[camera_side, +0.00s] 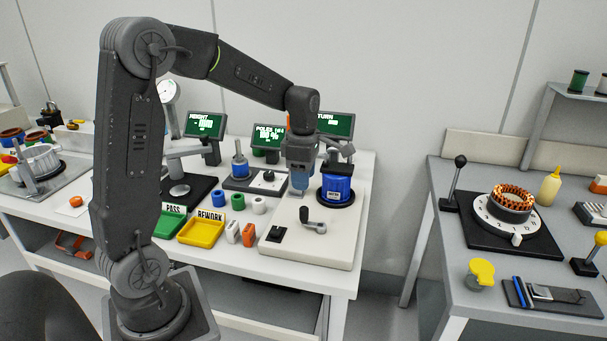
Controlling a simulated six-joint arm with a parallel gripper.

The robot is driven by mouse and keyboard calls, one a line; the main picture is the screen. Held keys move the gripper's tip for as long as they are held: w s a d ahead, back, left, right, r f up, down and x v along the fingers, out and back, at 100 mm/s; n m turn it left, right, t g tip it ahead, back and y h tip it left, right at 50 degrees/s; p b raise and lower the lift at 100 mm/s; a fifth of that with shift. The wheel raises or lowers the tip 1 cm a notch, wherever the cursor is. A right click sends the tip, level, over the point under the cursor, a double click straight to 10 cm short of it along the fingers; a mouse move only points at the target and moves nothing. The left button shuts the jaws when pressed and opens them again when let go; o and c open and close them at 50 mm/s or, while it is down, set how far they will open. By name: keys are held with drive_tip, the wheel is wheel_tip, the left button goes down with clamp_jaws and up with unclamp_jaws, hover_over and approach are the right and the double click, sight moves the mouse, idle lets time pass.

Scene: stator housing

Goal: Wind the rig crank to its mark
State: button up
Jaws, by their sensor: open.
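The rig crank (314,226) is a dark arm with an upright knob, at the front of a cream rig plate (330,250) on the left bench. Its mark is too small to tell. A blue cylinder (335,189) with a dark top stands at the back of the plate. My gripper (298,191) points down above the back part of the plate, left of the blue cylinder and behind and above the crank. It is open and apart from the crank; its fingers are small in this view.
Green PASS (169,225) and yellow REWORK (201,231) trays lie left of the plate, with small coloured rings and blocks between. Screens (206,125) stand behind. A separate right bench holds a round dial (511,222) with a copper-wound ring. The plate's front right is clear.

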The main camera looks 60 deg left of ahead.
sight(303, 208)
drive_tip(key=shift+f, duration=4.4)
drive_tip(key=shift+c, duration=0.2)
drive_tip(key=c, duration=0.7)
drive_tip(key=d, duration=0.2)
drive_tip(key=s+d, duration=0.1)
drive_tip(key=d, duration=0.2)
drive_tip(key=shift+d, duration=0.2)
drive_tip(key=w, duration=0.1)
drive_tip(key=w+d, duration=0.2)
drive_tip(key=w, duration=0.1)
drive_tip(key=shift+d, duration=0.25)
drive_tip(key=shift+w, duration=0.35)
